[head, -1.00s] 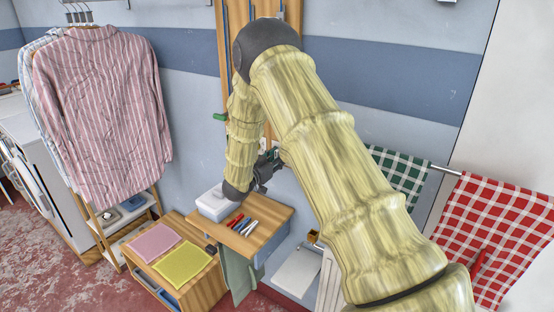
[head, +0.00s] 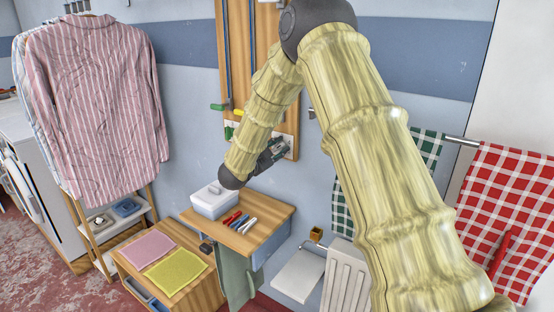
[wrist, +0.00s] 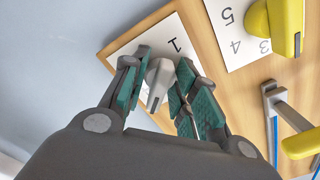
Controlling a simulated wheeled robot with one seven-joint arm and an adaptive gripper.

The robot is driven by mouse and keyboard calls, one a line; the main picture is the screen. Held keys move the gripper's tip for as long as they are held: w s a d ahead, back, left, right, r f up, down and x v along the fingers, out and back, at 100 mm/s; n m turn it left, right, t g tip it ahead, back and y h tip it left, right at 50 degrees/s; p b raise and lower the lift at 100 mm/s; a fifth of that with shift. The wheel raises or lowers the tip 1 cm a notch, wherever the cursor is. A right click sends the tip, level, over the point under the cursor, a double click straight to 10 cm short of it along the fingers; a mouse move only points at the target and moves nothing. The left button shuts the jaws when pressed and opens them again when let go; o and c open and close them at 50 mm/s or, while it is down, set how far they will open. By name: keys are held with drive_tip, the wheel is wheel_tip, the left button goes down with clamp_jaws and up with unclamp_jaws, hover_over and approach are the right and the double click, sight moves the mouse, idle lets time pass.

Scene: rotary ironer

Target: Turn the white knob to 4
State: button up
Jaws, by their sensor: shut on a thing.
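The white knob (wrist: 158,84) shows in the wrist view on a white plate (wrist: 125,52) with the digit 1 printed by the knob's far end. My gripper (wrist: 163,76) is shut on the white knob, with a green-padded finger on each side. The knob's long handle lies between the pads, tilted in the picture. In the head view my gripper (head: 274,152) is at the lower right of the wooden wall board (head: 287,70); it covers the knob there.
A yellow knob (wrist: 285,22) on a second plate (wrist: 235,30) with 5, 4 and 3 is to the right. A yellow-ended lever (wrist: 300,143) is below it. Under my arm are a white box (head: 213,202) and pens (head: 240,222) on a small shelf.

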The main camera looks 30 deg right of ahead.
drive_tip(key=shift+f+m+b, duration=0.15)
drive_tip(key=shift+m+b, duration=0.95)
drive_tip(key=shift+b, duration=0.05)
drive_tip(key=o, duration=0.6)
drive_tip(key=shift+o, duration=0.2)
drive_tip(key=v, duration=1.2)
